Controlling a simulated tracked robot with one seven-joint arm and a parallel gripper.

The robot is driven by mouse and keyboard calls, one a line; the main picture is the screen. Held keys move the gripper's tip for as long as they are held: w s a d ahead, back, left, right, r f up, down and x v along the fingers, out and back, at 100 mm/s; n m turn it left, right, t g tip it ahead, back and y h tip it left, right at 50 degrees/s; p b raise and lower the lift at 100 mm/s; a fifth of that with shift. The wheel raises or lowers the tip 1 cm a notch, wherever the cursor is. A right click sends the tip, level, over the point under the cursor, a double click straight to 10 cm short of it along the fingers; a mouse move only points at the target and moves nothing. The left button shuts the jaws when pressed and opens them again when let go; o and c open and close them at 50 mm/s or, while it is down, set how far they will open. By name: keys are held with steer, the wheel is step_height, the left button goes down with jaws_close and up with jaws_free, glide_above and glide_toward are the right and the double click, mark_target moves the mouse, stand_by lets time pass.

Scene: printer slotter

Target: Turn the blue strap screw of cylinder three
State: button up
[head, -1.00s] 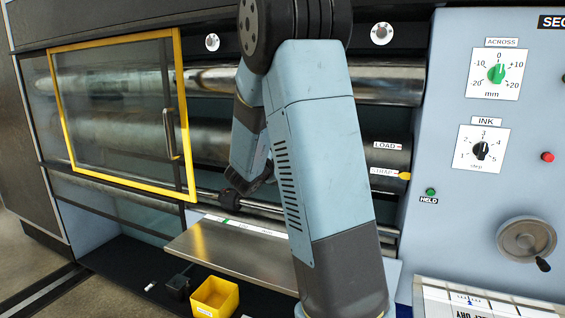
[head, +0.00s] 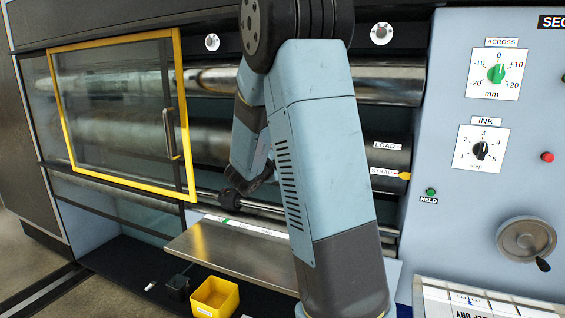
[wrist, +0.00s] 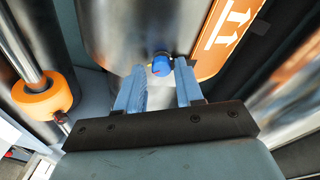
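The blue strap screw (wrist: 160,63) shows in the wrist view on the lower edge of a shiny metal cylinder (wrist: 118,30). My gripper (wrist: 159,76) is open, with one finger to the left and one to the right of the screw. The screw sits at the level of the fingertips, in the gap between them. I cannot tell whether either finger touches it. In the head view my arm hides the screw, and the gripper's fingers cannot be made out.
An orange roller collar (wrist: 45,95) on a rod is at left in the wrist view, and an orange panel with white arrows (wrist: 225,38) is at right. In the head view, a yellow-framed guard (head: 188,120), a metal shelf (head: 225,250) and a yellow bin (head: 214,297) lie left of my arm.

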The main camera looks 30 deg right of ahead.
steer(key=shift+o, duration=0.8)
steer(key=v, duration=1.3)
steer(key=shift+s+a, duration=0.15)
steer(key=shift+a, duration=0.25)
steer(key=w+a+r+n+t+y, duration=0.2)
steer(key=a+r+n+t+y, duration=0.35)
steer(key=n+y, duration=0.3)
steer(key=s+a+r+n+g+y, duration=0.1)
steer(key=s+a+n+y, duration=0.5)
steer(key=n+y, duration=0.1)
steer(key=s+d+f+n+g, duration=0.1)
steer(key=s+n+g, duration=0.3)
steer(key=s, duration=0.7)
steer(key=s+d+f+n+g, duration=0.1)
steer(key=s+f+n+g, duration=0.2)
steer(key=s, duration=0.8)
steer(key=n+h, duration=0.1)
steer(key=n, duration=0.1)
steer(key=shift+s+d+n+g, duration=0.3)
steer(key=shift+s+n+g, duration=0.05)
